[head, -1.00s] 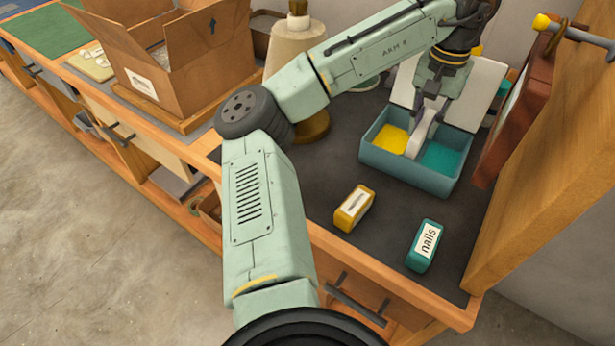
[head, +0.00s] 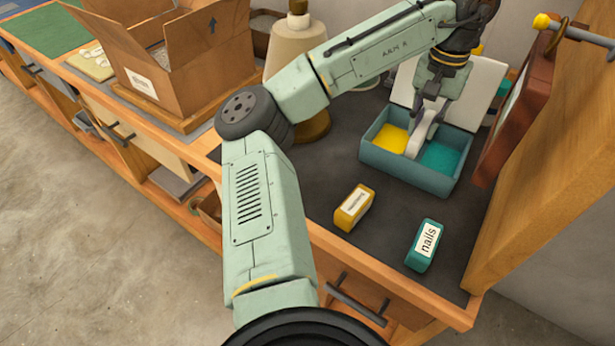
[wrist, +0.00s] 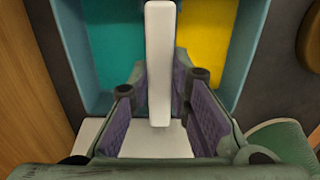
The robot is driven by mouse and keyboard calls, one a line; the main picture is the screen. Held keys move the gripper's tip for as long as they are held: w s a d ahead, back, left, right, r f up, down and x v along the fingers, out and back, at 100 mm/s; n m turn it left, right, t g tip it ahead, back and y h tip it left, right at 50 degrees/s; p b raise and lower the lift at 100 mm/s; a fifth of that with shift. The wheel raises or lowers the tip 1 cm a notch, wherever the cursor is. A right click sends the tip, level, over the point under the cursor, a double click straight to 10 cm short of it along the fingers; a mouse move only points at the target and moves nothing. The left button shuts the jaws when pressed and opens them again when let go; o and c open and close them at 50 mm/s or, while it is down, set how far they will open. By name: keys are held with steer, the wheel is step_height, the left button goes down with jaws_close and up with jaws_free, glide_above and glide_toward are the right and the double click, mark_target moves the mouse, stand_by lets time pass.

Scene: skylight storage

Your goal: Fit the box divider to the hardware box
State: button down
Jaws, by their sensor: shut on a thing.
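The hardware box (head: 405,172) is an open blue-teal box on the dark bench top, with a yellow floor area on its left and a teal one on its right in the head view. The box divider (head: 416,141) is a pale flat plate standing between the two areas, inside the box outline. My gripper (head: 431,106) is above the box and shut on the divider's upper part. In the wrist view the divider (wrist: 160,50) runs lengthwise between teal and yellow, between the purple-padded fingers. Whether its lower edge is seated is hidden.
A yellow labelled block (head: 354,208) and a teal "nails" block (head: 425,245) lie in front of the box. A wooden side panel (head: 545,160) and a red-brown frame (head: 517,125) stand close on the right. A cardboard box (head: 165,65) is at the left.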

steer(key=shift+f+b, duration=0.5)
steer(key=shift+f, duration=1.35)
steer(key=c, duration=1.4)
jaws_free()
steer(key=shift+r+p, duration=0.6)
steer(key=shift+r, duration=3.4)
